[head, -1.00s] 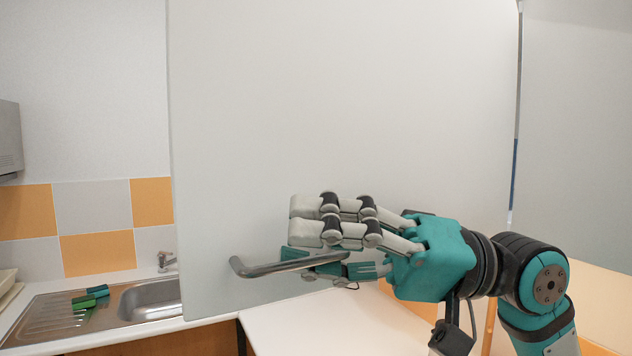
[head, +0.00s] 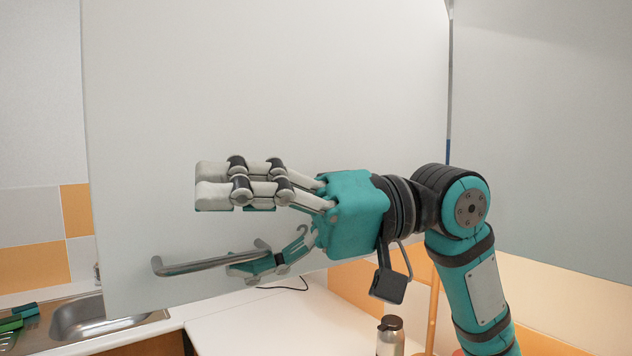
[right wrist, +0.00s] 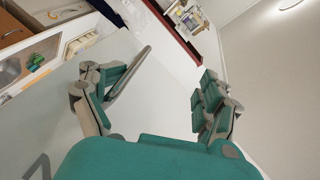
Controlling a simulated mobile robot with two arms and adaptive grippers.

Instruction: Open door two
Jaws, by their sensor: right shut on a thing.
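The door (head: 270,80) is a large, plain white panel that fills the middle of the head view. Its bent grey metal bar handle (head: 205,264) sits low on the panel and also shows in the right wrist view (right wrist: 133,76). The two upper fingers look straight and stand above the bar, with a gap between. In the right wrist view my right gripper (right wrist: 150,92) has its fingers on both sides of the bar. My left gripper is not in view.
A steel sink (head: 100,318) with green and teal blocks (head: 14,320) beside it is at the lower left. A white worktop (head: 260,322) lies below the door. A bottle with a dark cap (head: 390,338) stands near my right arm. A white wall is at right.

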